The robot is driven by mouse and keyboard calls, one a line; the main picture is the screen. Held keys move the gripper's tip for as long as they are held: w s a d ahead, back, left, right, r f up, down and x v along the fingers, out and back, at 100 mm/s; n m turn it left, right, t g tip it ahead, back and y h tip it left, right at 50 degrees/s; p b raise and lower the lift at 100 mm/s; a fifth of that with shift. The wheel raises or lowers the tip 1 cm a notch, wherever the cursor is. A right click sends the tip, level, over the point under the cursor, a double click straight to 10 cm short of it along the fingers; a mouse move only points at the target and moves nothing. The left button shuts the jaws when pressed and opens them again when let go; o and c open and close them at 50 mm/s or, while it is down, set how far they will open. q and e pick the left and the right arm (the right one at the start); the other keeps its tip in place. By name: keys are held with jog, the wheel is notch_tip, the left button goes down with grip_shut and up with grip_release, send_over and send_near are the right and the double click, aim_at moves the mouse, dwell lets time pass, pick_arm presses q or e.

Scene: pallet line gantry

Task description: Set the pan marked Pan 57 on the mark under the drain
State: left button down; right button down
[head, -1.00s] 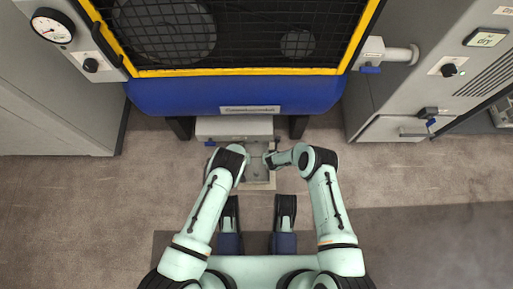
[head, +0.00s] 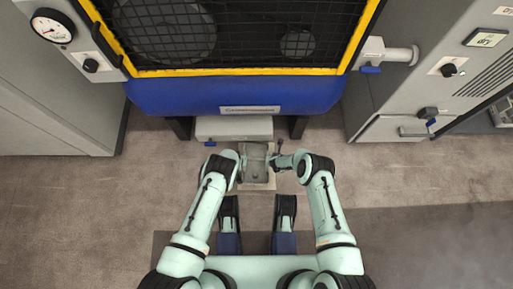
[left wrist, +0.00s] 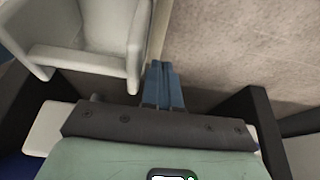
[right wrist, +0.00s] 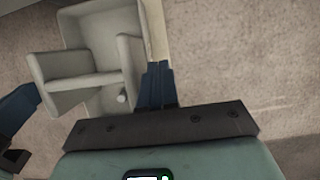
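A grey open pan (head: 255,161) sits on the floor in front of the blue machine, over a paler beige patch (head: 258,186) that shows at its near edge. No label on it can be read. The pan's walls show in the left wrist view (left wrist: 88,62) and in the right wrist view (right wrist: 80,92). My left gripper (head: 241,165) is at the pan's left side, its blue fingers together beside the pan wall. My right gripper (head: 275,161) is at the right side, fingers also together beside the wall. Neither visibly pinches anything. The drain outlet is not clearly visible.
Dark legs stand on both sides. Grey cabinets (head: 400,110) flank left and right. The floor on either side of my arms is clear.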

pick_arm(q)
jog(key=c, duration=1.4)
grip_release()
jog(key=shift+a, duration=0.4)
jog(key=shift+c, duration=0.2)
jog(key=shift+o, duration=0.2)
jog(key=shift+a, duration=0.2)
pick_arm(e)
jog(key=shift+d, duration=0.65)
jog(key=c, duration=1.4)
grip_release()
pick_arm(q)
jog(key=v, duration=1.2)
pick_arm(e)
jog(key=v, duration=1.2)
